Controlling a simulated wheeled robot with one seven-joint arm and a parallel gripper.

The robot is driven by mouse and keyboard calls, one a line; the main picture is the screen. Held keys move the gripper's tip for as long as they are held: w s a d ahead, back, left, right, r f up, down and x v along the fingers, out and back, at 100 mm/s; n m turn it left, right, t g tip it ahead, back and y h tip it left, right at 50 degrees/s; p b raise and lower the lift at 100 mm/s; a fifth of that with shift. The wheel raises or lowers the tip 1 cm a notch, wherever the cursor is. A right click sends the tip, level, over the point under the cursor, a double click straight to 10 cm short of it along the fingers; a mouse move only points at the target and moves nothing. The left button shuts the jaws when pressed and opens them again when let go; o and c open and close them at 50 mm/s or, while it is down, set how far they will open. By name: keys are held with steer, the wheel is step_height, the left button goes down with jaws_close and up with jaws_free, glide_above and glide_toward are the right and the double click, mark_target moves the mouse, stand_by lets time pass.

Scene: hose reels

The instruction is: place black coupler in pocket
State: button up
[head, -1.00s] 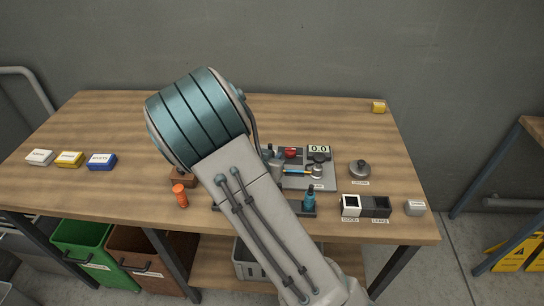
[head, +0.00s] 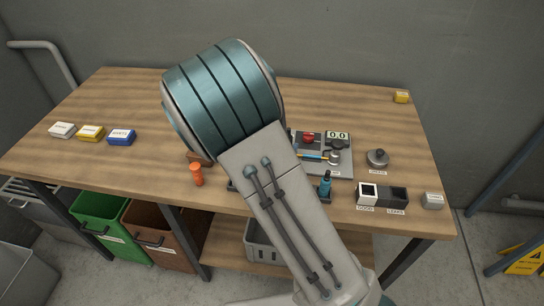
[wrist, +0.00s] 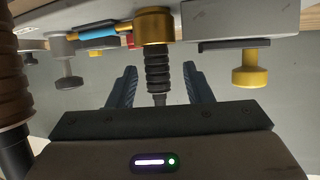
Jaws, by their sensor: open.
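In the wrist view, my gripper (wrist: 160,76) is open, with one blue finger on each side of the picture's middle. A black ribbed piece, which looks like the black coupler (wrist: 158,70), shows between the fingers below a brass collar (wrist: 154,28). There are gaps between it and both fingers, and I cannot tell how deep it sits between them. In the head view my gripper and this piece are hidden behind my arm. I cannot tell which place is the pocket.
A grey test rig (head: 343,160) with a red button and a 0.0 display is partly covered by my arm. A teal bottle-like part (head: 325,184) and an orange one (head: 197,175) stand near the front edge. The wooden tabletop (head: 150,100) is clear at the back left.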

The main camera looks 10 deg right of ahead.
steer(key=p+v, duration=0.1)
steer(key=v, duration=0.8)
steer(key=shift+a+f, duration=0.1)
steer(key=shift+a, duration=0.1)
steer(key=shift+w+a+y, duration=0.1)
steer(key=shift+a+y, duration=0.2)
steer(key=shift+y, duration=0.1)
steer(key=s+a+r+n+g+y, duration=0.35)
steer(key=r+y, duration=0.25)
steer(key=y, duration=0.3)
steer(key=s+d+r+n+g+h, duration=0.1)
steer(key=s+d+r+g, duration=0.1)
steer(key=s+d, duration=0.3)
steer(key=s+d+r+n+g+h, duration=0.1)
steer(key=s+d, duration=0.4)
steer(key=s, duration=0.5)
steer(key=shift+d+r+n+g, duration=0.25)
steer(key=shift+r+n+g, duration=0.3)
steer(key=shift+r+g, duration=0.1)
steer(key=shift+s+d+h, duration=0.1)
steer(key=shift+d+h, duration=0.05)
steer(key=shift+h, duration=0.15)
steer(key=shift+c, duration=1.1)
steer(key=shift+d, duration=0.1)
